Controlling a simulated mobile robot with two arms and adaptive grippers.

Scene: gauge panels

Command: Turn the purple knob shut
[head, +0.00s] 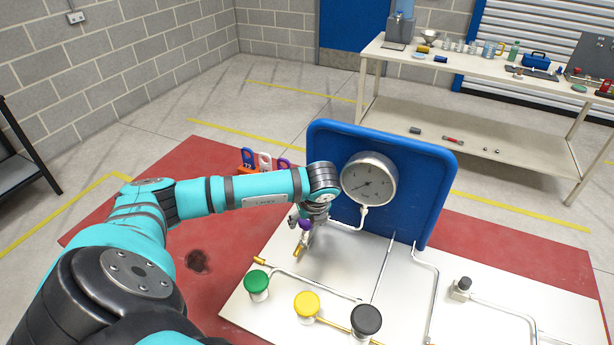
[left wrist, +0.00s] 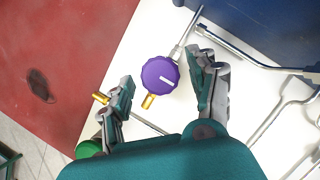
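The purple knob (left wrist: 160,77) is a round, ridged cap with a white line mark on its top. It shows between the two fingers of my left gripper (left wrist: 162,68) in the left wrist view. The fingers are spread apart, with a visible gap on both sides of the knob. In the head view the knob (head: 305,224) is partly hidden below my left gripper (head: 307,219), at the left side of the white board. A brass pipe end sticks out beside the knob. My right gripper is not in view.
Green (head: 257,282), yellow (head: 306,304) and black (head: 366,319) knobs stand along the front of the white board (head: 290,258). A round gauge (head: 369,179) sits on the blue upright panel (head: 433,185). Thin pipes cross the board. A workbench (head: 480,75) stands behind.

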